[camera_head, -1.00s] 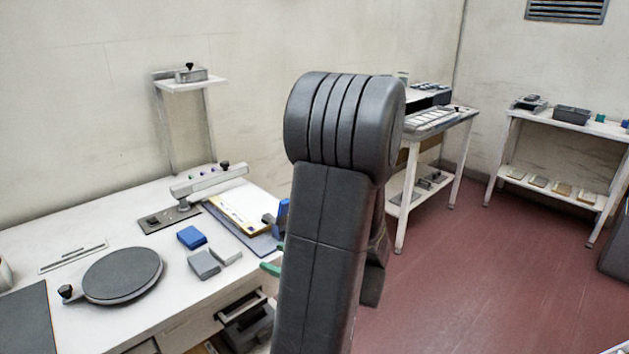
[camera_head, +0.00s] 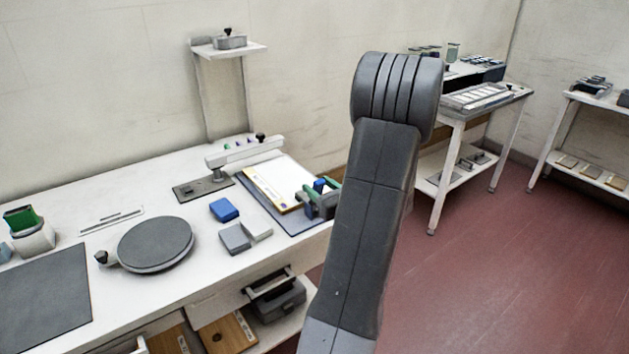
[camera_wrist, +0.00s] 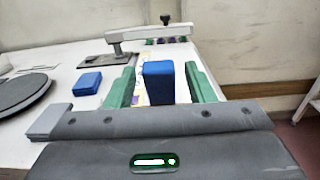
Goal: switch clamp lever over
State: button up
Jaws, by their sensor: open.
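A blue upright piece, apparently the clamp lever (camera_head: 320,184), stands at the right edge of the board on the bench. In the wrist view the clamp lever (camera_wrist: 158,83) shows as a blue block between my green fingers. My gripper (camera_head: 322,190) is open around it, with a finger on either side. In the wrist view my gripper (camera_wrist: 161,70) shows a gap at the left finger; contact at the right finger cannot be told. The lever's lower part is hidden behind my gripper body.
A grey swing arm (camera_head: 243,153) with a black knob stands behind. The board (camera_head: 280,215) carries paper. A blue block (camera_head: 224,209), grey blocks (camera_head: 236,237) and a round dark turntable (camera_head: 155,244) lie leftward.

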jog(key=shift+x, duration=1.3)
grip_shut()
jog(key=shift+f, duration=0.1)
